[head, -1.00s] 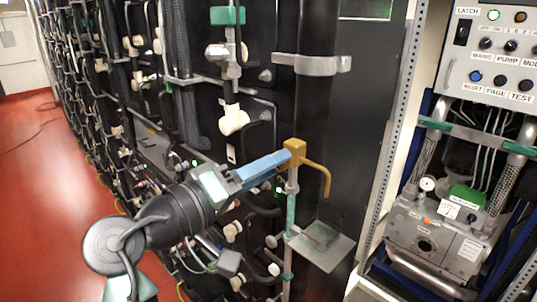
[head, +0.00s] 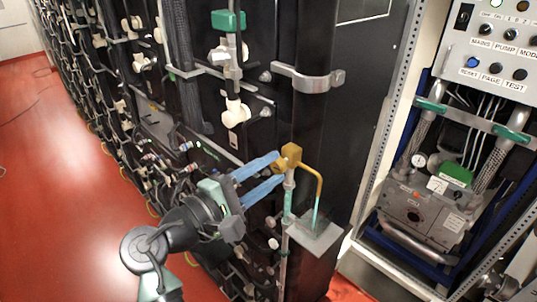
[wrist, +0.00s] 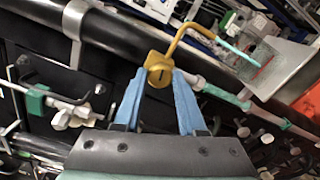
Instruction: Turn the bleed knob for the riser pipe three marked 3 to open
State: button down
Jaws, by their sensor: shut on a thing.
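A yellow bleed knob and valve body (head: 291,154) sits on a thin upright pipe in the head view. A yellow bent spout (head: 318,182) leads from it to the right and down. A teal stream (head: 315,212) runs from the spout to a small tray (head: 318,240). My gripper (head: 280,166) has its blue fingers shut on the knob, one on each side. The wrist view shows the knob's round slotted face (wrist: 158,73) between the fingertips, and the stream (wrist: 232,47) beside it. I cannot read a number 3 on the pipe.
A wide black riser with a grey clamp (head: 308,79) stands just behind. A green-handled valve (head: 228,20) is above left. Dense racks with hoses fill the left. A pump unit (head: 425,212) and control panel (head: 495,50) stand right. The red floor (head: 60,200) is open.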

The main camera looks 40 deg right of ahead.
jog(key=n+p, duration=0.2)
jog(key=n, duration=0.1)
jog(key=shift+r+n, duration=0.15)
jog(key=shift+n, duration=0.25)
jog(key=n, duration=0.3)
jog(key=shift+n, duration=0.3)
jog(key=n, duration=0.8)
jog(key=shift+f+n, duration=0.2)
jog(key=shift+n, duration=0.3)
jog(key=c, duration=0.5)
grip_release()
jog(key=shift+a, duration=0.1)
jog(key=a+b, duration=0.5)
jog(key=a, duration=0.8)
jog(key=shift+s+b, duration=0.35)
jog(key=shift+s, duration=0.1)
